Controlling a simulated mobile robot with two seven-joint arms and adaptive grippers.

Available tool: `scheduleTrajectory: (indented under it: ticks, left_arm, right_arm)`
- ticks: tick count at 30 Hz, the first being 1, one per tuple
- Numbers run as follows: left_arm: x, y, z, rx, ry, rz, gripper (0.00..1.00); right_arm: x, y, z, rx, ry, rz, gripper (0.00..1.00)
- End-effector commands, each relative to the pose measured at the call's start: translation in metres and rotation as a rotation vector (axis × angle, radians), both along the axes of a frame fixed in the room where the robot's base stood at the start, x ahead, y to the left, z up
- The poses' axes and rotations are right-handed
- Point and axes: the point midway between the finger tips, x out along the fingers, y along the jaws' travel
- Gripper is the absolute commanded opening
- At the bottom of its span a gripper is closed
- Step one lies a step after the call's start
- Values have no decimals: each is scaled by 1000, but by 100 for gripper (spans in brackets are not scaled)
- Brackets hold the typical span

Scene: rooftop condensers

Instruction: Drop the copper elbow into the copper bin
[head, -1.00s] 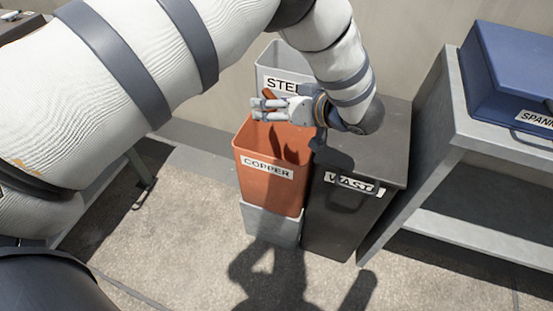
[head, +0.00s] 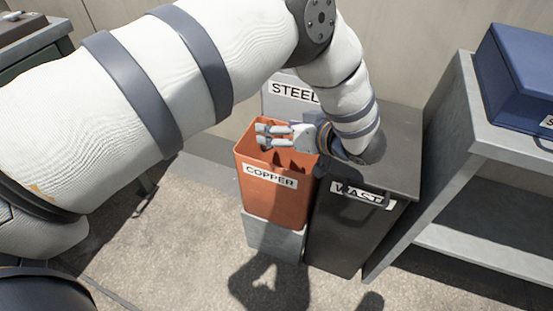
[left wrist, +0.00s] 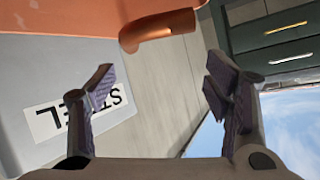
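The copper elbow (left wrist: 160,30), a short bent orange-brown pipe, is clear of my fingers in the left wrist view, beside the copper bin's rim in the picture. I cannot tell whether it touches anything. I cannot make it out in the head view. The orange copper bin (head: 272,200), labelled COPPER, stands upright; its wall also shows in the left wrist view (left wrist: 60,15). My left gripper (head: 262,136) is over the bin's opening, fingers spread and empty; they also show wide apart in the left wrist view (left wrist: 160,95). My right gripper is not in view.
The grey steel bin (head: 282,97) stands behind the copper bin. The dark lidded waste bin (head: 345,225) stands close on its right. A grey bench (head: 485,130) with a blue box (head: 515,85) is farther right. Bare floor (head: 180,240) lies in front and to the left.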

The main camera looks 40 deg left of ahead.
Motion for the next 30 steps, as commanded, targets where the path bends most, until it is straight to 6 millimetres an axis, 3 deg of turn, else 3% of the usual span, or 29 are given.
scheduleTrajectory:
  ticks: [11,14,24,30]
  left_arm:
    - [0,-2,1,-1,1,-1,86]
    - [-2,-16,8,-1,0,-2,86]
    - [-16,-91,46,-1,0,-3,86]
    - [-19,-106,54,-1,0,0,86]
  right_arm:
    - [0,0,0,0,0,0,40]
    - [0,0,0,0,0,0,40]
    - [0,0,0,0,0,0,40]
    - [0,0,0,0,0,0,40]
